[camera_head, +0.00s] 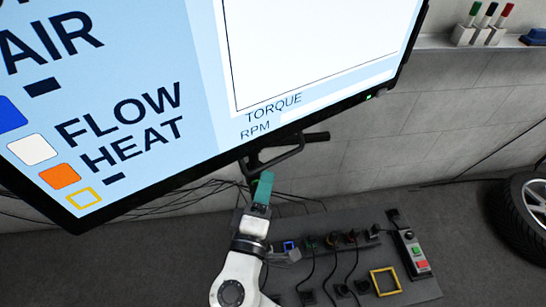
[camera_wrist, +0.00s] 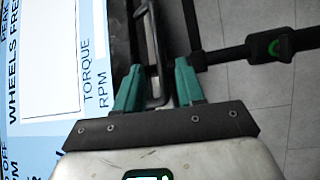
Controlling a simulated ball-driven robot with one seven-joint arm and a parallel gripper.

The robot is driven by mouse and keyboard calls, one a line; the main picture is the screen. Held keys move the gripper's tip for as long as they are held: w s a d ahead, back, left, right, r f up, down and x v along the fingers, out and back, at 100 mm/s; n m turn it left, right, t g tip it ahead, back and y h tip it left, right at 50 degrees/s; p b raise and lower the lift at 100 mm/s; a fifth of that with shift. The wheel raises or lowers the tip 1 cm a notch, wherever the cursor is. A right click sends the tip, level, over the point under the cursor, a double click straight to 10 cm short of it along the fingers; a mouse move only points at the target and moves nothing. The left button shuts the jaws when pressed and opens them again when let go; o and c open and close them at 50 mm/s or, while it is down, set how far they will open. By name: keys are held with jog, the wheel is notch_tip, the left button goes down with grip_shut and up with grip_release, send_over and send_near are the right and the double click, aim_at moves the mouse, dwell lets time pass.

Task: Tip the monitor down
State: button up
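The monitor (camera_head: 330,45) fills the upper left of the head view, with a light blue and white screen and a black frame. A black loop handle (camera_head: 288,155) hangs below its lower edge. In the wrist view the monitor screen (camera_wrist: 45,75) is at the left, and the handle's bar (camera_wrist: 162,60) runs down the middle. My gripper (camera_head: 265,182), with green fingers, is just below the handle. In the wrist view my gripper (camera_wrist: 158,82) is open, with the bar's lower end showing in the gap and visible space at its right. Contact cannot be told.
A grey board (camera_head: 330,260) with sockets, cables and a yellow square frame (camera_head: 385,282) lies below right. A button box (camera_head: 413,253) stands at its right. A tyre (camera_head: 525,215) is at the far right. A shelf (camera_head: 435,42) carries markers. Cables hang below the monitor.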

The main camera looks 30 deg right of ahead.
aim_at(272, 161)
jog(key=p+x, duration=0.1)
jog(key=x, duration=0.5)
jog(key=shift+w+d, duration=0.2)
jog(key=shift+c, duration=0.4)
grip_shut()
